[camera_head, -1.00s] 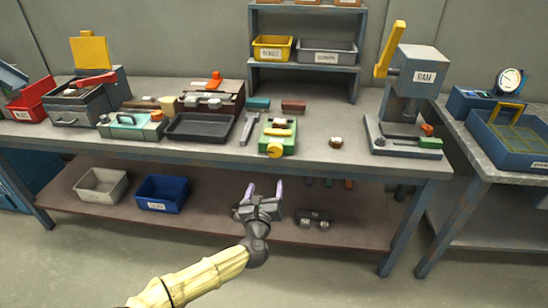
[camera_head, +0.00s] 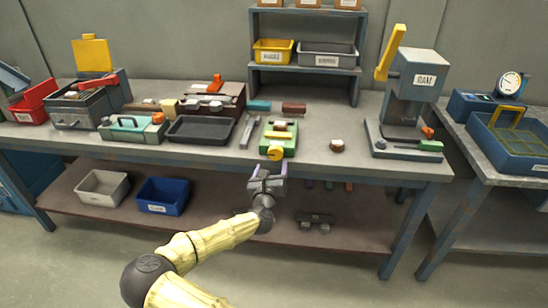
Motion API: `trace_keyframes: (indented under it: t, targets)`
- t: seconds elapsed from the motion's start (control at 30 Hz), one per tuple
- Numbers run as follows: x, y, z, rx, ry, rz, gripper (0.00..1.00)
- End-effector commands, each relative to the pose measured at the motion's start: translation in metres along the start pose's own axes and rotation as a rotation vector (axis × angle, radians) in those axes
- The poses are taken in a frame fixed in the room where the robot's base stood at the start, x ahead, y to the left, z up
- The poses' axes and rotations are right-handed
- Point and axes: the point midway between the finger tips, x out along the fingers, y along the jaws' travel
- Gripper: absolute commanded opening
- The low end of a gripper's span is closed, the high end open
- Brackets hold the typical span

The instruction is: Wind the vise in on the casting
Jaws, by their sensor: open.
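A small green vise (camera_head: 279,136) sits near the front edge of the workbench. A pale and brownish block, seemingly the casting (camera_head: 280,126), lies between its jaws; whether the jaws touch it is too small to tell. The vise's round yellow handwheel (camera_head: 275,154) faces me at the bench's front edge. My gripper (camera_head: 268,170) is open and empty, with its fingers pointing up toward the handwheel from just below and in front of it. It looks apart from the wheel, though the gap is hard to judge.
A grey wrench-like tool (camera_head: 250,131) and a black tray (camera_head: 200,130) lie left of the vise. A small brown-and-white part (camera_head: 337,145) lies to its right. A ram press (camera_head: 412,100) stands further right. The bench edge is close to my gripper.

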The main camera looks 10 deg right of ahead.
Motion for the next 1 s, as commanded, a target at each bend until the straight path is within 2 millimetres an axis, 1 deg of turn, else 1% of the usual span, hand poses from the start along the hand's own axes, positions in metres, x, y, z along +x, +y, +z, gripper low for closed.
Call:
trace_keyframes:
  t: [0.03,0.2,0.3,0.4,0.53,0.77,0.8,0.97,1.0]
  targets:
    - [0.010,-0.001,0.000,0.003,0.000,-0.002,0.71]
    - [0.039,-0.001,0.000,0.003,0.000,-0.001,0.71]
    - [0.053,-0.001,0.000,0.002,0.000,0.000,0.71]
    - [0.063,0.000,0.000,0.001,-0.001,0.001,0.71]
    - [0.069,0.000,0.000,0.001,0.000,0.001,0.71]
    - [0.070,0.001,0.001,0.000,-0.001,0.001,0.71]
    - [0.070,0.001,0.001,0.000,-0.001,0.002,0.69]
    - [0.069,0.001,0.001,0.000,-0.001,0.002,0.38]
    - [0.069,0.001,0.001,0.000,-0.001,0.002,0.30]
